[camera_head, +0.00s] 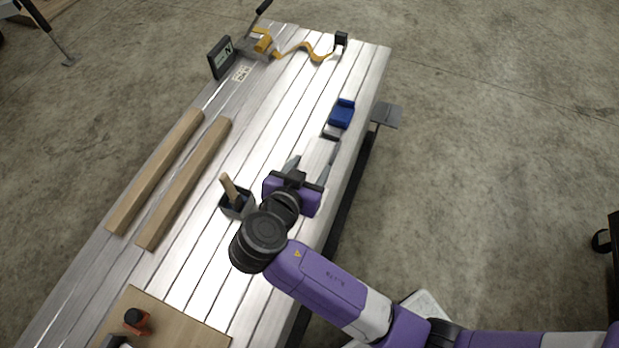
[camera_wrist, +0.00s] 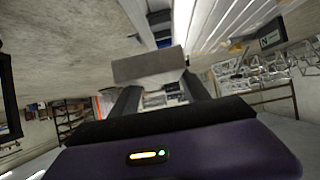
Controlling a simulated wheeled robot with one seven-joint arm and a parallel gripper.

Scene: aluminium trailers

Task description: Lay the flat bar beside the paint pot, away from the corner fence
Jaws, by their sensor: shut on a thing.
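My gripper (camera_head: 312,162) reaches out over the right edge side of the trailer bed. In the wrist view its two dark fingers (camera_wrist: 160,92) are shut on the flat bar (camera_wrist: 148,66), a plain grey strip lying crosswise at the fingertips. In the head view the bar is hard to separate from the pale planks. The paint pot (camera_head: 237,206) is a dark square pot with a wooden-handled brush in it, standing upright just left of my gripper. I cannot tell for sure which thing is the corner fence.
Two wooden beams (camera_head: 187,183) lie along the left of the slatted trailer bed (camera_head: 275,105). A blue block (camera_head: 342,113) sits beyond my gripper. A dark panel (camera_head: 221,58) and yellow strap (camera_head: 315,51) are at the far end. A wooden board (camera_head: 180,325) lies near.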

